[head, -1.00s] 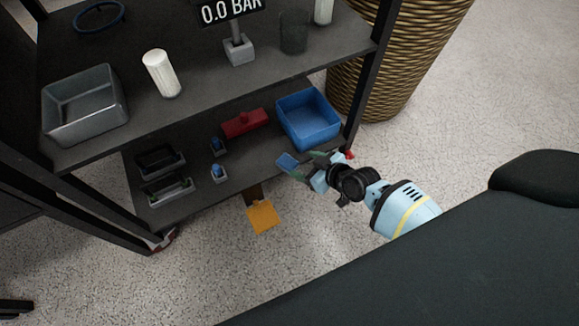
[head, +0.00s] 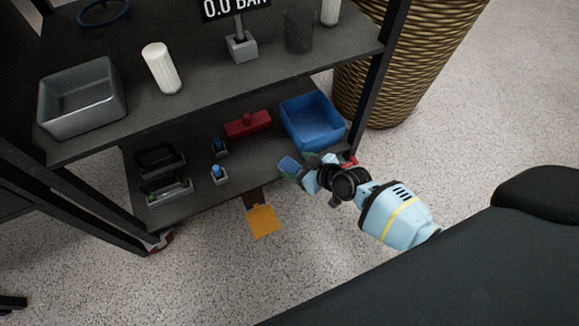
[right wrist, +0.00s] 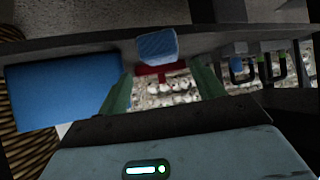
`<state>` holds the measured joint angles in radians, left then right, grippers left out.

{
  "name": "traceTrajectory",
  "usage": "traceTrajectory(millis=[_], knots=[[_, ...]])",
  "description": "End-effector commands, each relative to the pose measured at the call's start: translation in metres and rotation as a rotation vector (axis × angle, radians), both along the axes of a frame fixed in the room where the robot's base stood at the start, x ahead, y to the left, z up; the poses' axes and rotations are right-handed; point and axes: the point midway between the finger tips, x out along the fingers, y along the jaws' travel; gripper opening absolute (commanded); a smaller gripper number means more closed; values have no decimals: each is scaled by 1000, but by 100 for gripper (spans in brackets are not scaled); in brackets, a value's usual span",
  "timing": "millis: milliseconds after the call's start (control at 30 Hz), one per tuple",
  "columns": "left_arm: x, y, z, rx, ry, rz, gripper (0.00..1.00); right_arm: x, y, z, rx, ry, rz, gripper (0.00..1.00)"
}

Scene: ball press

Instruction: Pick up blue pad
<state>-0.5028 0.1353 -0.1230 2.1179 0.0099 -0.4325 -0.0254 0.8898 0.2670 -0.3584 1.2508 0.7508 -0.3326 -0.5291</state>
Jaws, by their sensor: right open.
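The blue pad (head: 289,165) lies near the front edge of the lower shelf, just past the fingertips of my right gripper (head: 300,168). In the right wrist view the blue pad (right wrist: 157,45) shows ahead, centred between the two green fingers of my right gripper (right wrist: 163,82). The fingers are apart with nothing between them. Whether a fingertip touches the pad is hard to tell. My left gripper is not in view.
On the lower shelf (head: 180,210) are a blue bin (head: 318,122), a red block (head: 247,124), small blue-topped grey holders (head: 218,174) and black trays (head: 160,160). An orange plate (head: 263,221) juts below the front edge. A wicker basket (head: 405,70) stands right.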

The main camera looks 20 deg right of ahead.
Motion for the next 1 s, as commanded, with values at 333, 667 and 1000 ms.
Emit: traceTrajectory(millis=[333,667,1000], knots=[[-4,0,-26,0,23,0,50,27,17,-30,1,3,0,67],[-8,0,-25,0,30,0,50,28,17,-29,0,1,1,60],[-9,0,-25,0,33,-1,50,28,17,-29,0,1,1,16]])
